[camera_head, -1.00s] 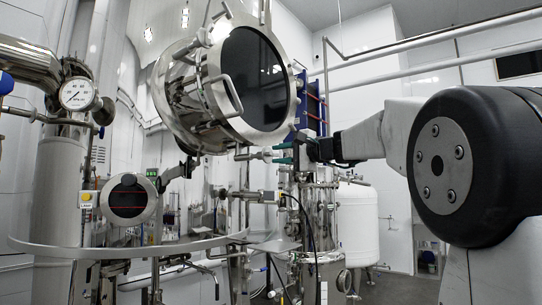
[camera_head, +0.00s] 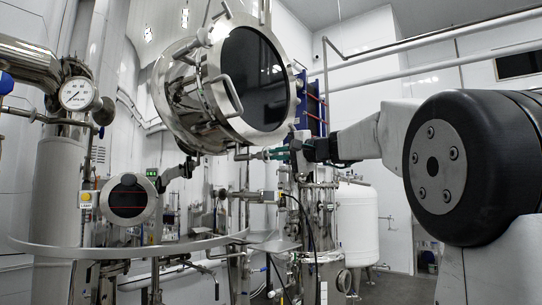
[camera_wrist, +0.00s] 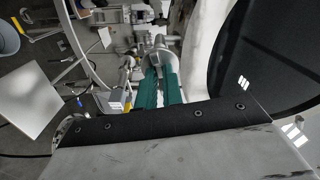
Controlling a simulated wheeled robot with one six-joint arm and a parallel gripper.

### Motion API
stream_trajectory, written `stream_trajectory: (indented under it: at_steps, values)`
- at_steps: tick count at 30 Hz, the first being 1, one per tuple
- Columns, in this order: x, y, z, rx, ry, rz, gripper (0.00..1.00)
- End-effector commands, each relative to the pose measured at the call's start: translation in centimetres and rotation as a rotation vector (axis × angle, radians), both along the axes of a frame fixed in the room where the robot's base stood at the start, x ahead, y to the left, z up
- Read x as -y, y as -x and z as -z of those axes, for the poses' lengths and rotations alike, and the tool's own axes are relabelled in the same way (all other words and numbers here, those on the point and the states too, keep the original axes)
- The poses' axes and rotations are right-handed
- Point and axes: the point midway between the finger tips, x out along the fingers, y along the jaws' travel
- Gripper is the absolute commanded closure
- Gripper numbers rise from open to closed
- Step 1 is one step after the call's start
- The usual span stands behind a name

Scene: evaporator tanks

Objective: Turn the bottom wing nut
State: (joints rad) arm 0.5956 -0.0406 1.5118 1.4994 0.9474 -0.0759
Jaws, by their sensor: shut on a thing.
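The tank's round hatch (camera_head: 222,90) hangs tilted, with a dark glass window and a steel rim. The bottom wing nut (camera_head: 262,154) appears as a small metal piece below the lower right of the rim; its wings are too small to make out. My gripper (camera_head: 273,152) reaches in from the right at that height, its green fingers close together on the metal piece. In the wrist view, the green fingers (camera_wrist: 163,72) are nearly together, with a metal fitting (camera_wrist: 157,57) at their tips. The fingers hide part of it.
The dark hatch window (camera_wrist: 265,60) and pale rim lie close on the right in the wrist view. Steel pipes and a column (camera_head: 318,215) stand below the gripper. A round gauge (camera_head: 77,94) and a curved rail (camera_head: 130,250) are at left. A white tank (camera_head: 357,220) stands behind.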

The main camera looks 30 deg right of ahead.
Motion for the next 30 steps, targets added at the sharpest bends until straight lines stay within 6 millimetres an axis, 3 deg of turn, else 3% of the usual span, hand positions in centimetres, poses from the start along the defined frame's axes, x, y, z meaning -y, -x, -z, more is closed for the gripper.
stream_trajectory:
  at_steps: [8, 15, 23, 30]
  values:
    - [0.00, 0.00, 0.05, 0.006, 0.018, 0.000, 1.00]
    - [0.00, 0.00, 0.06, 0.067, 0.187, -0.001, 1.00]
    - [0.01, 0.00, 0.08, 0.071, 0.198, -0.001, 1.00]
    - [0.01, 0.00, 0.08, 0.132, 0.369, 0.000, 1.00]
